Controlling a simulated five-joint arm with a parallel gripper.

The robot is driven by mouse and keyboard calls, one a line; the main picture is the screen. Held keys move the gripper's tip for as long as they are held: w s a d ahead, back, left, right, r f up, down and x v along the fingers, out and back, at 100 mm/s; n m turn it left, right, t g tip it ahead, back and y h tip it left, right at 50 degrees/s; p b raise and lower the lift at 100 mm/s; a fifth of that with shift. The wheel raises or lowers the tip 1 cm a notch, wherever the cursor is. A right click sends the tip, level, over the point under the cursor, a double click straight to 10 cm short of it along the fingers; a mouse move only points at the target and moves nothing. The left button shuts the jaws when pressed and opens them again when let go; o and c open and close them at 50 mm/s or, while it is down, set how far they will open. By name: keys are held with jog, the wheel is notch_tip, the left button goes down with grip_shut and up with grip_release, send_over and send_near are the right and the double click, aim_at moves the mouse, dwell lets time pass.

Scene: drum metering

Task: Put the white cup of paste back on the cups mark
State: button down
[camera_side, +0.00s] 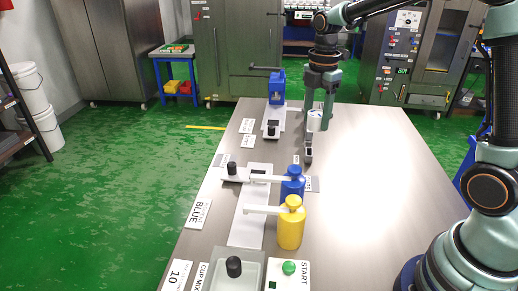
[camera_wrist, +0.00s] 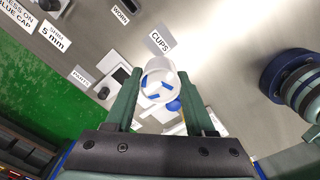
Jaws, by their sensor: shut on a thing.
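My gripper (camera_side: 318,108) is above the far part of the steel table, fingers pointing down. It is shut on the white cup (camera_side: 314,121), which is held off the table. In the wrist view the cup (camera_wrist: 152,72) is seen from above between the two fingers (camera_wrist: 158,84), with blue patches at its inside or rim. The side view does not let me read which card is the CUPS one.
A blue pump bottle (camera_side: 292,186) and a yellow one (camera_side: 290,226) stand nearer the side camera. A small dark-topped grey object (camera_side: 308,152) is below the gripper. A blue device (camera_side: 277,90) stands to its left. The table's right side is clear.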

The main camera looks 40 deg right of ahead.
aim_at(307, 183)
notch_tip(307, 183, down, 18)
jog(key=shift+f, duration=0.2)
dwell(0.4)
jog(key=shift+c, duration=1.3)
grip_release()
jog(key=shift+f, duration=0.15)
notch_tip(307, 183, up, 12)
jog(key=s+a+r+m+t, duration=0.2)
jog(key=s+r+m, duration=0.4)
jog(key=m, duration=0.3)
jog(key=s+a+r+m+t, duration=0.3)
jog(key=s+r+m, duration=0.3)
jog(key=m, duration=0.3)
jog(key=shift+s+a+r+t, duration=0.2)
jog(key=shift+s+t, duration=0.1)
jog(key=shift+s, duration=0.1)
